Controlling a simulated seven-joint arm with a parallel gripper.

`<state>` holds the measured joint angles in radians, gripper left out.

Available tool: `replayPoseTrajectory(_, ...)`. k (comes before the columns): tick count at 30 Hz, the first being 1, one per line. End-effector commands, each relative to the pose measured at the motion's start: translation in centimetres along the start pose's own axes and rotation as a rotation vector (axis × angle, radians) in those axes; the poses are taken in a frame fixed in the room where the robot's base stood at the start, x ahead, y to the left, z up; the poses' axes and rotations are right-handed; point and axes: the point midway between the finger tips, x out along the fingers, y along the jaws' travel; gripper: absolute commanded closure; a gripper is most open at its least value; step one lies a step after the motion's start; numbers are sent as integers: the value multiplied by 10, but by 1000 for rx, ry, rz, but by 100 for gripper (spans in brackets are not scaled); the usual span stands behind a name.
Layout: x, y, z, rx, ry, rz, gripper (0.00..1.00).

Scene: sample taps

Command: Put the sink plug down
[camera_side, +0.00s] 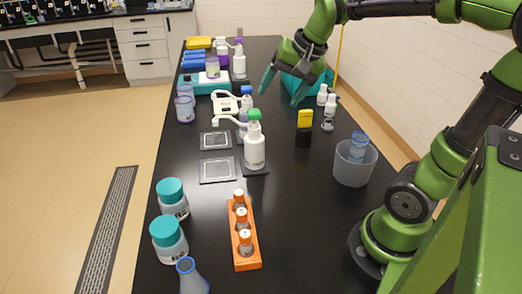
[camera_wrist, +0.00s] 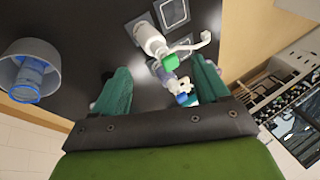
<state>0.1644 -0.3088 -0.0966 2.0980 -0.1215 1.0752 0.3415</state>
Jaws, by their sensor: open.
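My gripper (camera_side: 279,97) is open above the far half of the black table, its teal fingers pointing down with nothing visible between them. In the wrist view my gripper (camera_wrist: 160,65) shows both fingers apart. I cannot pick out a sink plug in either view. A white tap bottle with a green top (camera_side: 255,150) stands on a dark pad, nearer the side camera than my gripper; it also shows in the wrist view (camera_wrist: 150,38). A blue-topped tap (camera_side: 246,101) stands behind it, and a purple-topped one (camera_side: 239,66) farther back.
Square plates (camera_side: 217,181) lie left of the green-topped bottle. A teal bin (camera_side: 318,78) is behind my gripper. A yellow-and-black item (camera_side: 304,138), small bottles (camera_side: 328,118) and a translucent tub (camera_side: 352,177) stand right. An orange vial rack (camera_side: 247,262) and teal-lidded jars (camera_side: 172,205) are near.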

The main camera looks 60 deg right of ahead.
Motion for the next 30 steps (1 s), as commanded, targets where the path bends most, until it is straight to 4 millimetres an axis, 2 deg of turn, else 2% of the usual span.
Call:
replayPoseTrajectory(1, -7, -1, 29, -113, 4, -47, 26)
replayPoseTrajectory(3, -11, 2, 60, -256, 12, -97, 26)
replayPoseTrajectory(6, -13, 10, 94, -420, 29, -151, 26)
replayPoseTrajectory(9, -12, 16, 115, -525, 44, -184, 26)
replayPoseTrajectory(14, -11, 21, 126, -589, 56, -201, 26)
replayPoseTrajectory(30, -11, 21, 126, -587, 55, -200, 26)
